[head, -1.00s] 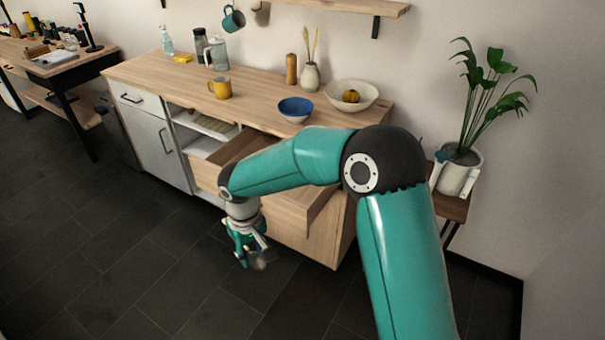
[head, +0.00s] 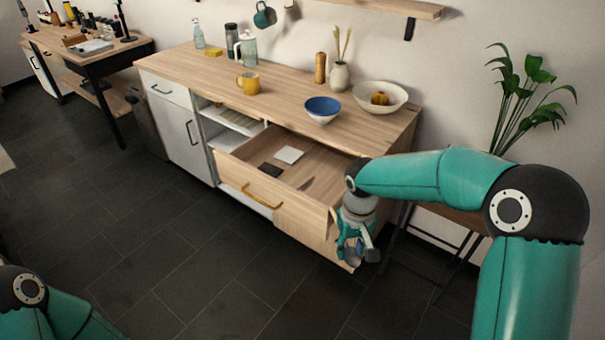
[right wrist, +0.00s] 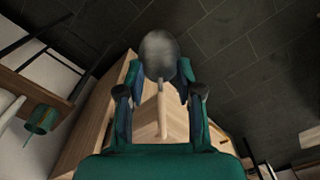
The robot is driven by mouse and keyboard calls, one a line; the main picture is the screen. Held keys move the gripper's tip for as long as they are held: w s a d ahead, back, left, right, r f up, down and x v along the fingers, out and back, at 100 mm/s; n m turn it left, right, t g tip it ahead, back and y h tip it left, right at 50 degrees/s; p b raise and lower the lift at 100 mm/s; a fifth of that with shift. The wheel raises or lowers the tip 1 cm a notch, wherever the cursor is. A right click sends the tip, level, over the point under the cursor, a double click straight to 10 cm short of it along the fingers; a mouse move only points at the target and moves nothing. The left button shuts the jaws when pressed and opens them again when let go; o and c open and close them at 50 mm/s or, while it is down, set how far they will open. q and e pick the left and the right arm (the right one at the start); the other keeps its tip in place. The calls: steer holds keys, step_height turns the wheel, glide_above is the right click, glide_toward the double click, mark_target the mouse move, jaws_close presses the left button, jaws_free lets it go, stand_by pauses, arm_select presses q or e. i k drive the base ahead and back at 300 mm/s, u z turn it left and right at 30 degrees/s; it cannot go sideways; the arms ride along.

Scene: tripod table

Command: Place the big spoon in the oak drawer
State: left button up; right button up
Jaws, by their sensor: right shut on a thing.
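The oak drawer (head: 240,183) stands pulled open from the counter, with its brass-coloured handle on the front. My right gripper (head: 357,252) hangs beside the right end of the drawer front, outside the drawer. It is shut on the big spoon, which has a grey bowl (right wrist: 158,57) and a pale handle (right wrist: 162,112) in the right wrist view. The bowl points away from the gripper, beyond the fingertips (right wrist: 160,92). In the head view the spoon is small and hard to make out. Part of my left arm shows at lower left; its gripper is out of view.
The drawer holds a white square (head: 289,155), a dark square (head: 270,170) and a small dark slim item (head: 306,184), with bare floor around them. A blue bowl (head: 323,111), yellow mug (head: 248,84) and pale bowl (head: 394,100) stand on the counter (head: 285,100). A plant (head: 530,95) is at right.

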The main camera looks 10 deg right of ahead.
mark_target(328, 191)
steer(key=z, duration=0.1)
steer(key=i, duration=1.5)
steer(key=u, duration=0.1)
